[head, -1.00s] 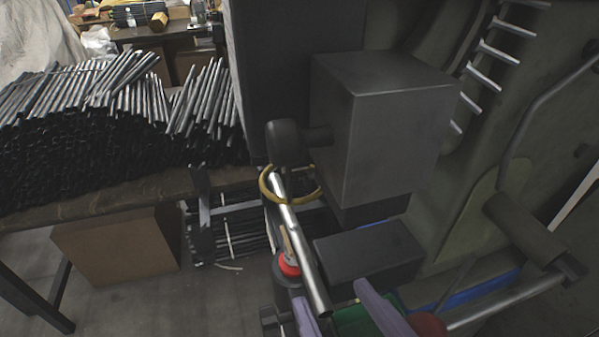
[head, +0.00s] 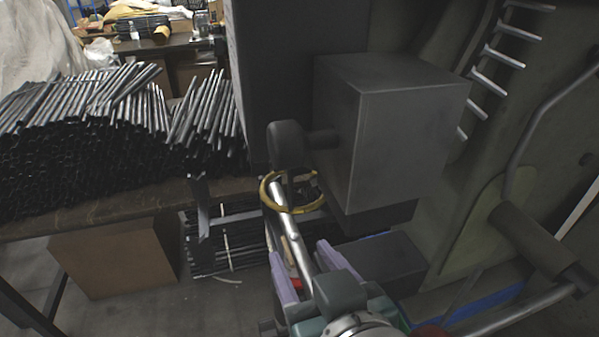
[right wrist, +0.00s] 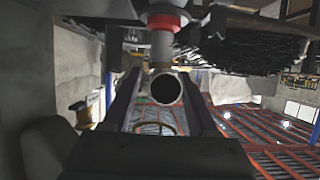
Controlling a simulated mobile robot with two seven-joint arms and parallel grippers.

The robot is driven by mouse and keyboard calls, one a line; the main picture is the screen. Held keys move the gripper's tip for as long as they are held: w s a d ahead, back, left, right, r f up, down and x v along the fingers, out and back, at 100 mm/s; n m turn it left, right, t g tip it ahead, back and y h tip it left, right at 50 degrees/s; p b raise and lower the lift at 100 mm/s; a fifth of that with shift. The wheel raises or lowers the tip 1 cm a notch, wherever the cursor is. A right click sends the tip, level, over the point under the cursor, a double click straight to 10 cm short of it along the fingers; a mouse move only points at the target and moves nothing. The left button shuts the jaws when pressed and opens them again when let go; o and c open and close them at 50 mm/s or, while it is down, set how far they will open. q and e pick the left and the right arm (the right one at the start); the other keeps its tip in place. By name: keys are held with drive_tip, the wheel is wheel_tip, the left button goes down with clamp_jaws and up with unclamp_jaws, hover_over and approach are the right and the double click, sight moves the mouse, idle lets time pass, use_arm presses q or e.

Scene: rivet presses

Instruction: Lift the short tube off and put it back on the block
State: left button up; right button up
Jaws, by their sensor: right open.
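A silver metal tube (head: 292,238) slants down from a yellow ring (head: 312,206) below the press head. Its round open end (right wrist: 166,89) faces me in the right wrist view. My right gripper (head: 301,255), with pale purple fingers, is open with one finger on each side of the tube's lower part. In the right wrist view its dark fingers (right wrist: 160,95) stand apart, with the tube end between them; I cannot tell whether they touch it. A dark block (head: 390,262) sits right of the gripper, partly hidden by it. My left gripper is not in view.
A large grey press box (head: 405,140) overhangs the area. A red-collared post (right wrist: 163,22) stands close to the tube. A bundle of dark tubes (head: 75,145) lies on a table at left, with a cardboard box (head: 115,257) below. A bent metal bar (head: 510,293) is at right.

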clamp_jaws()
idle(0.4)
